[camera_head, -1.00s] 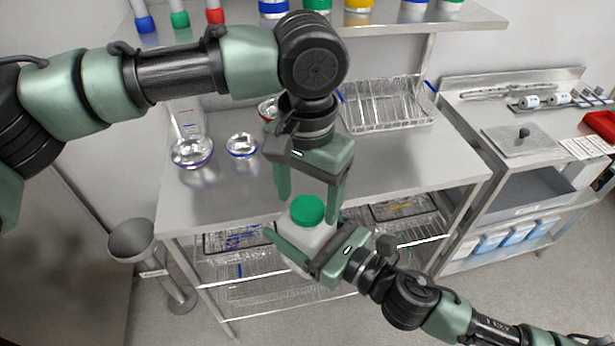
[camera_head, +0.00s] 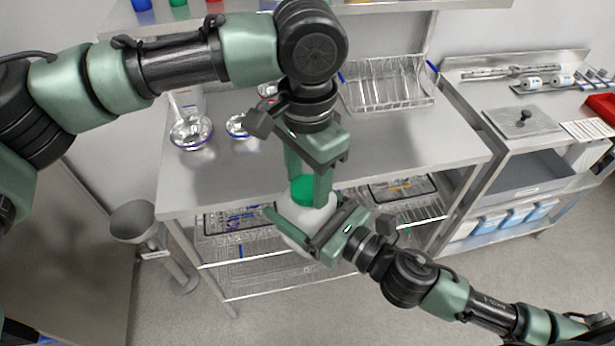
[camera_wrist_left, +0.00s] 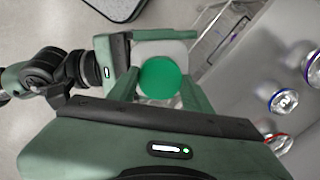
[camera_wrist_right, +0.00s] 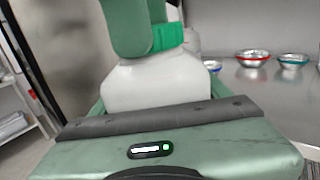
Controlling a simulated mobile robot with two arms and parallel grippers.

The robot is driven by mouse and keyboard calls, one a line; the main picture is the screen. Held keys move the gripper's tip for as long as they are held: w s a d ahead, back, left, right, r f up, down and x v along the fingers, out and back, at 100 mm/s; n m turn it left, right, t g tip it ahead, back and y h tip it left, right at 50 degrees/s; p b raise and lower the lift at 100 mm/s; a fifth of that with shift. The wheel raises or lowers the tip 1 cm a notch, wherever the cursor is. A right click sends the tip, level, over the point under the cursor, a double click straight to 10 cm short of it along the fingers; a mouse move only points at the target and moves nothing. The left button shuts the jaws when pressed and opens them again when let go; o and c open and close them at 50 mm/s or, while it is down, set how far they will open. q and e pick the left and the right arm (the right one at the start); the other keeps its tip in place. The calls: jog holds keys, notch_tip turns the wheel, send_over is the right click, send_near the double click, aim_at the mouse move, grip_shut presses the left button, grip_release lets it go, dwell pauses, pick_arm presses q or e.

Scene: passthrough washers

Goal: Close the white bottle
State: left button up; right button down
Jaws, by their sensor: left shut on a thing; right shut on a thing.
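The white bottle (camera_head: 297,222) is upright in front of the steel table, with the green cap (camera_head: 304,191) at its top. My right gripper (camera_head: 301,228) is shut on the bottle's body from the right side. My left gripper (camera_head: 309,190) points down from above and is shut on the green cap. The cap shows as a green disc (camera_wrist_left: 162,79) between the fingers in the left wrist view. In the right wrist view the bottle body (camera_wrist_right: 157,84) fills the middle, and the left fingers partly hide the cap (camera_wrist_right: 167,37).
The steel table (camera_head: 225,185) stands behind the bottle, with metal bowls (camera_head: 191,132) at its left and a wire basket (camera_head: 388,88) at its back. Wire baskets sit on the shelf below. A grey funnel-shaped bin (camera_head: 135,222) stands at the left.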

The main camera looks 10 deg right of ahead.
pick_arm(q)
jog(key=m, duration=0.7)
jog(key=shift+m, duration=0.3)
jog(key=o, duration=1.6)
notch_tip(320, 180, up, 12)
